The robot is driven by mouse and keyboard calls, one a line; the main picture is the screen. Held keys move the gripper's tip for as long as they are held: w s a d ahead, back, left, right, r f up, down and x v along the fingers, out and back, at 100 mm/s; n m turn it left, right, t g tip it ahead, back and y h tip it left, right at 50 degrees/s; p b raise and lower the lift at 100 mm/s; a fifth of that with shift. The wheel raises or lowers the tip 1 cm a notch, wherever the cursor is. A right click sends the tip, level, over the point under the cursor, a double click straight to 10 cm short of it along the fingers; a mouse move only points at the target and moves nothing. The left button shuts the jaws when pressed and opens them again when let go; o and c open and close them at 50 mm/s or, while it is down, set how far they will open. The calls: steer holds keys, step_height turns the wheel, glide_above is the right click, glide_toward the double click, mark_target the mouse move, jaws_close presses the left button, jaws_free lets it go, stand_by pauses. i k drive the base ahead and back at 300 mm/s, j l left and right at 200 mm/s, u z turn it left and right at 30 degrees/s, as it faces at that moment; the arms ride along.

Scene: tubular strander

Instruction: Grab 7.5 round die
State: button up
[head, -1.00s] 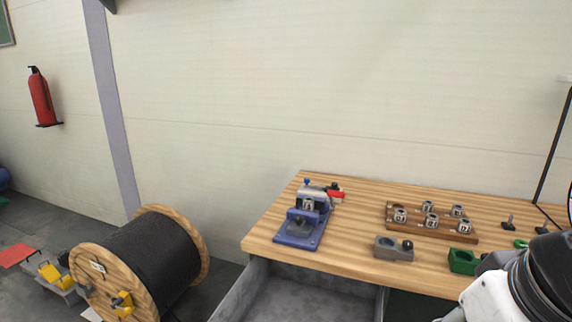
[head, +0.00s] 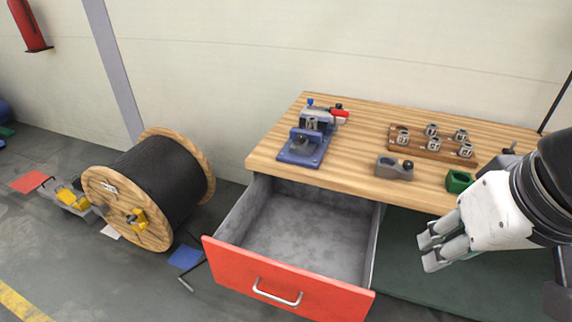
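Several small metal dies with white number labels, among them one die (head: 432,130), sit in a brown wooden rack (head: 437,156) on the right part of the wooden bench. The labels are too small to read, so I cannot tell which is the 7.5 round die. My gripper (head: 430,252) is at the lower right, in front of the bench's front edge and to the right of the open drawer. It points left, apart from the rack, with nothing visible in it. Its two fingers are seen at a slant, so their opening is unclear.
A blue fixture (head: 304,150) stands on the left of the bench (head: 355,135). A grey block (head: 394,170) and a green block (head: 459,181) lie in front of the rack. The red-fronted drawer (head: 290,285) is open and looks empty. A cable reel (head: 160,190) stands left.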

mark_target(311, 122)
steer(key=j, duration=0.4)
steer(key=k+j+z, duration=0.1)
steer(key=j, duration=0.3)
steer(key=j+z, duration=0.25)
steer(key=j, duration=0.6)
steer(key=j+z, duration=0.2)
steer(key=j, duration=0.6)
steer(key=k+j+z, duration=0.1)
steer(key=j+z, duration=0.15)
steer(key=j, duration=0.6)
steer(key=i+j+z, duration=0.2)
steer(key=j, duration=0.2)
steer(key=i+j+z, duration=0.15)
steer(key=j, duration=0.25)
steer(key=j+z, duration=0.2)
steer(key=j, duration=0.25)
steer(key=i+j+z, duration=0.45)
steer(key=i+j, duration=0.75)
steer(key=j, duration=0.15)
